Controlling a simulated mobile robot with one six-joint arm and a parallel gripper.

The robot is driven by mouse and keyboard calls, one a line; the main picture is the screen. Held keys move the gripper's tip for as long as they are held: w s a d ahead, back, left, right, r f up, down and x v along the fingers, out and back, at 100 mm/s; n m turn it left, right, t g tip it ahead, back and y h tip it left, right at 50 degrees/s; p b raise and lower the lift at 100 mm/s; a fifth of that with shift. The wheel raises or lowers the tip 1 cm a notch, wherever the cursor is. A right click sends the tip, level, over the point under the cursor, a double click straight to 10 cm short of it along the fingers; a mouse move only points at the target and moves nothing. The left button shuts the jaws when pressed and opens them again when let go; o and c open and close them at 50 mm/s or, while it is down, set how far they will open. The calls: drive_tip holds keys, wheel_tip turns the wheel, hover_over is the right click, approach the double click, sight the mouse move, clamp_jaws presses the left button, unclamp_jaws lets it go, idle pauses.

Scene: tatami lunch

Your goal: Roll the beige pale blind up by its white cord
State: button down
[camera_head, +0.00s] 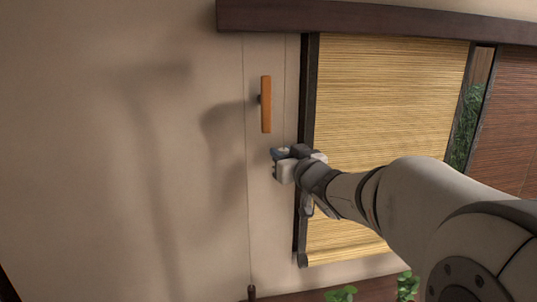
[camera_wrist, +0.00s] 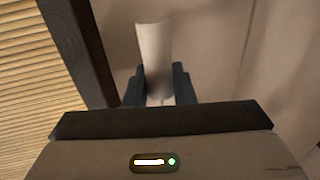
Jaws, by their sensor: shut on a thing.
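The pale beige blind (camera_head: 390,100) hangs in the window frame and is lowered most of the way, its bottom edge near the sill. A thin pale cord (camera_head: 285,85) runs down the wall beside the frame to my gripper (camera_head: 280,164). In the wrist view, my gripper (camera_wrist: 165,85) is shut on a white cylindrical pull (camera_wrist: 153,50), with a dark finger on each side of it. The pull's lower end is hidden between the fingers. Part of the blind (camera_wrist: 30,75) shows at the left of the wrist view.
An orange-brown wooden cleat (camera_head: 265,104) is fixed to the wall just above my gripper. A second thin line runs down left of it to a dark end piece (camera_head: 251,292). A reddish-brown blind (camera_head: 507,120) hangs at the right. Green plants (camera_head: 407,286) stand below. The left wall is bare.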

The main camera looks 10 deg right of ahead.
drive_tip(key=shift+f, duration=0.35)
wheel_tip(320, 180, down, 45)
drive_tip(key=b, duration=3.8)
drive_tip(key=shift+f, duration=0.15)
drive_tip(key=c, duration=1.6)
unclamp_jaws()
drive_tip(key=o, duration=0.3)
drive_tip(key=shift+o, duration=0.2)
drive_tip(key=shift+r, duration=0.25)
drive_tip(key=shift+s, duration=0.1)
